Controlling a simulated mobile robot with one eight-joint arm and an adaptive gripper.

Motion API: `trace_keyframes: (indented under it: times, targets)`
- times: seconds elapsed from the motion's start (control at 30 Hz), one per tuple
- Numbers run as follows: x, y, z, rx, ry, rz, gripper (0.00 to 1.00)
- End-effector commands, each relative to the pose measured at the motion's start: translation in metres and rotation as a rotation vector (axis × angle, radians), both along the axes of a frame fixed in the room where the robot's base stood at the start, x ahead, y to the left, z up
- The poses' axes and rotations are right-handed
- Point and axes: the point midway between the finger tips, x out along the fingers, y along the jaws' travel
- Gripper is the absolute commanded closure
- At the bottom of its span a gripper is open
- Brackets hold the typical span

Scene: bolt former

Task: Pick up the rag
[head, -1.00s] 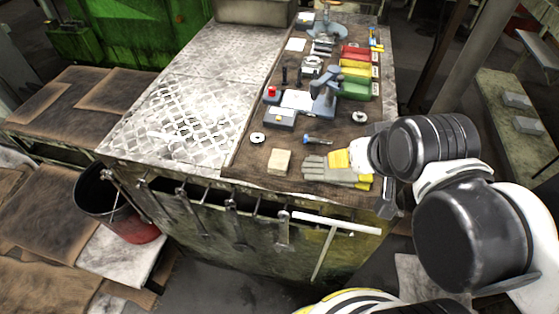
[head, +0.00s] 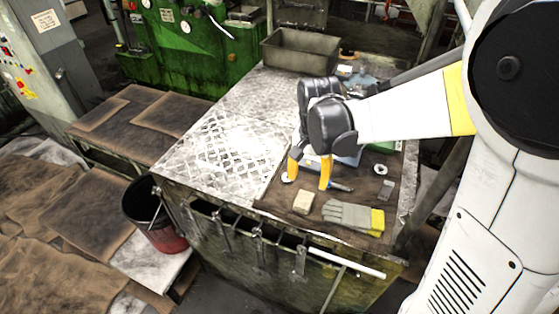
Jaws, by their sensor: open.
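A small tan folded piece, which looks like the rag (head: 303,202), lies flat on the brown mat near the front of the workbench (head: 185,165). My gripper (head: 310,173) is above the bench, just behind the rag in the picture. Its two yellow fingers are spread apart with nothing between them, pointing down. The fingers appear apart from the rag; their exact height over the mat is hard to tell. My gripper and arm hide most of the tools behind them.
Grey and yellow gloves (head: 352,216) lie just right of the rag. Wrenches (head: 261,248) hang on the bench front. A metal bin (head: 300,52) stands at the back. The left bench top is clear.

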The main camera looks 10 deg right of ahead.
Motion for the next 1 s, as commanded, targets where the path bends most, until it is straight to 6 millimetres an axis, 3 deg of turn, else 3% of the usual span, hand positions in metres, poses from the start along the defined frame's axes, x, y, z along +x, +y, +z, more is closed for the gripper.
trace_keyframes:
  times: [0.3, 0.57, 0.8, 1.0]
  targets:
    - [0.003, 0.000, -0.047, 0.000, 0.016, -0.016, 0.44]
    - [0.005, 0.000, -0.070, 0.000, 0.016, -0.015, 0.44]
    - [0.010, -0.001, -0.106, 0.000, 0.015, -0.015, 0.44]
    - [0.010, -0.001, -0.112, 0.000, 0.015, -0.015, 0.44]
